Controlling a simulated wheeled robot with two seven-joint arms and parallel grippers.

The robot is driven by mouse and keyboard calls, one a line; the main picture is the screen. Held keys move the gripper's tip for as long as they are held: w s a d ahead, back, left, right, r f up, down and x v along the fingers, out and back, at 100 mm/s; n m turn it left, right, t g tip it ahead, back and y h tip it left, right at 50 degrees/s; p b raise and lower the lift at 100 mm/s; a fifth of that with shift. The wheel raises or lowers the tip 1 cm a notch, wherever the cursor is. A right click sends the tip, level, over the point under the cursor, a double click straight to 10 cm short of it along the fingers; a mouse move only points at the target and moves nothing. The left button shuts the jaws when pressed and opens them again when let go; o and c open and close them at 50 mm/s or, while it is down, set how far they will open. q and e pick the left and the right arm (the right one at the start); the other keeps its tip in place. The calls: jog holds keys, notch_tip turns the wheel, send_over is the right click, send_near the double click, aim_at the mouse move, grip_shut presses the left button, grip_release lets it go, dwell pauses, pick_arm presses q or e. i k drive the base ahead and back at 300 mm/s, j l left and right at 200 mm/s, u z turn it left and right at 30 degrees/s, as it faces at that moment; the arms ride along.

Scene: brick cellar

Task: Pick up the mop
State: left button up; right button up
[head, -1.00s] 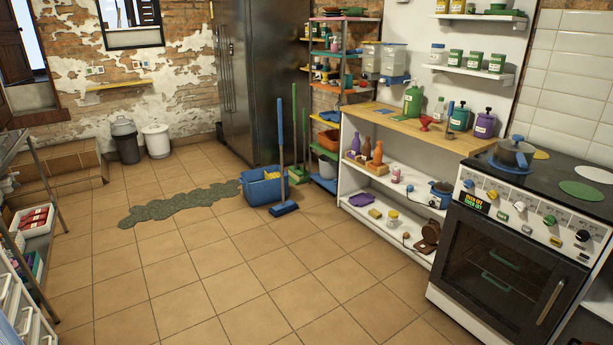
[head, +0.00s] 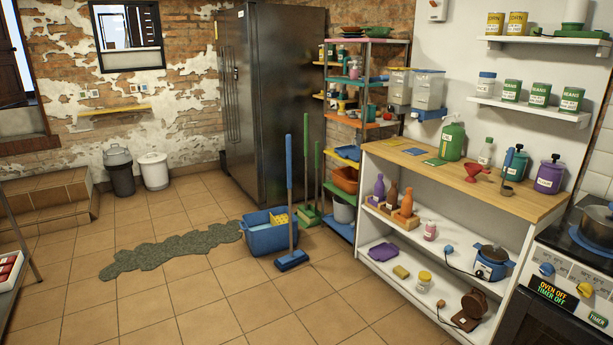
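A mop with a blue handle and a flat blue head (head: 291,260) stands upright on the tiled floor, ahead and near the middle of the head view. Its handle (head: 289,180) rises in front of the dark fridge. A blue bucket (head: 262,238) with a yellow insert stands just behind and left of the mop. Neither of my grippers shows in the head view.
A grey-green patch (head: 170,252) lies on the floor left of the bucket. A green broom (head: 310,215) stands behind the mop near a shelf rack. A white counter unit (head: 455,255) and stove are at right. Floor in front is clear.

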aim_at(286, 262)
jog(key=i+u, duration=0.1)
jog(key=i, duration=2.45)
